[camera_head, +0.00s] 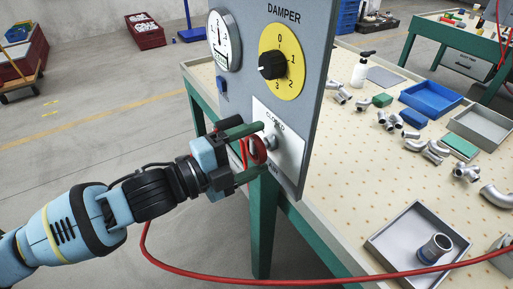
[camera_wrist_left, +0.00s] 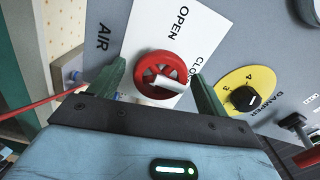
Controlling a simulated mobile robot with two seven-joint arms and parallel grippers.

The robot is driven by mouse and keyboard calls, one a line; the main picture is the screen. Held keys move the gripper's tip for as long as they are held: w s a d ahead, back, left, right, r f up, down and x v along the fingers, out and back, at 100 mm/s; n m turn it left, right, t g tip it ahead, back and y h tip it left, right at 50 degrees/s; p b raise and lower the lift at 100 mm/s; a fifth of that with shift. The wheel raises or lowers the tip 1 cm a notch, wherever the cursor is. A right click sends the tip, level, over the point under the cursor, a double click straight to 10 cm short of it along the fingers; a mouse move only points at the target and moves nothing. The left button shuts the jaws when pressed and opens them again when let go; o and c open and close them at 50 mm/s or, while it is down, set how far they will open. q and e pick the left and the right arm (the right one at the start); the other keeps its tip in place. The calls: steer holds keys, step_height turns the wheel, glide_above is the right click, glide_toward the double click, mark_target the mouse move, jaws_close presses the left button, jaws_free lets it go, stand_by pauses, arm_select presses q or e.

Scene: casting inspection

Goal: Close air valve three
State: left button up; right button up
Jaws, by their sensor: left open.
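The air valve is a red round handwheel (camera_head: 257,151) on the lower part of a grey panel (camera_head: 238,92), against a white plate (camera_head: 289,146) marked OPEN and CLOSED, with AIR beside it. In the left wrist view the handwheel (camera_wrist_left: 149,68) has a pale bar across its face. My left gripper (camera_head: 265,148) is open, its green fingers on either side of the handwheel. In the left wrist view my left gripper (camera_wrist_left: 160,88) shows gaps between the fingers and the wheel rim. The valve's number is not readable. My right gripper is out of view.
Above the valve are a yellow damper dial (camera_head: 281,75) with a black knob and a white gauge (camera_head: 222,40). A red hose (camera_head: 330,281) crosses the front. The table right of the panel holds a blue tray (camera_head: 431,98), grey trays and metal pipe fittings. Open floor lies left.

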arm_select(q)
steer(key=v, duration=0.6)
steer(key=shift+s+a, duration=0.2)
steer(key=shift+a, duration=0.15)
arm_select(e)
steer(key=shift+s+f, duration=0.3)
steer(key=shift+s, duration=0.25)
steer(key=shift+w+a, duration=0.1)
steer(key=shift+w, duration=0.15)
